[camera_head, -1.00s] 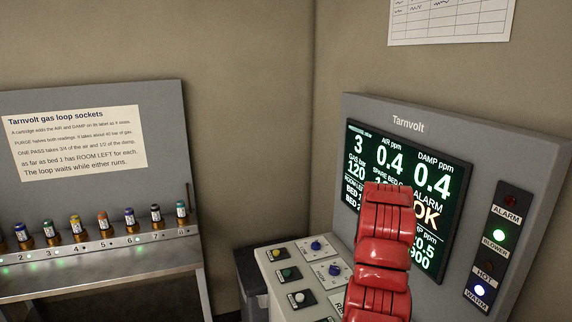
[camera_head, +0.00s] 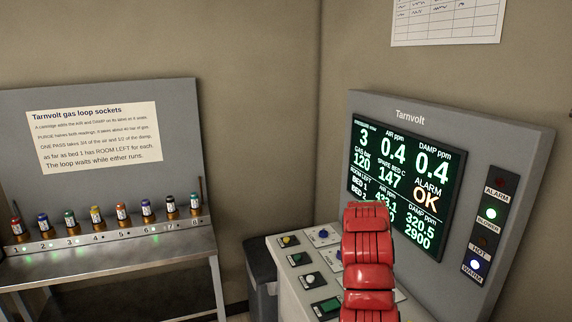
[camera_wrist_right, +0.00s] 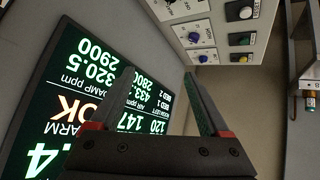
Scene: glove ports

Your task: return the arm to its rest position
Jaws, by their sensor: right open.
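My red arm (camera_head: 368,262) rises from the bottom of the head view, in front of the Tarnvolt console. Its gripper does not show there. In the right wrist view my right gripper (camera_wrist_right: 162,80) is open, with nothing between its two dark fingers. The console's screen (camera_head: 407,165) shows beyond the arm, and it also fills the left of the right wrist view (camera_wrist_right: 90,95). It reads AIR 0.4, DAMP 0.4 and ALARM OK. The arm hides part of the screen's lower left. My left gripper is not in view.
A button panel (camera_head: 287,256) with knobs and push buttons slopes out below the screen. A lamp strip (camera_head: 489,228) has the BLOWER and WARM lamps lit. At left, a bench (camera_head: 110,262) holds a row of several cartridges in numbered sockets. A dark bin (camera_head: 262,270) stands between.

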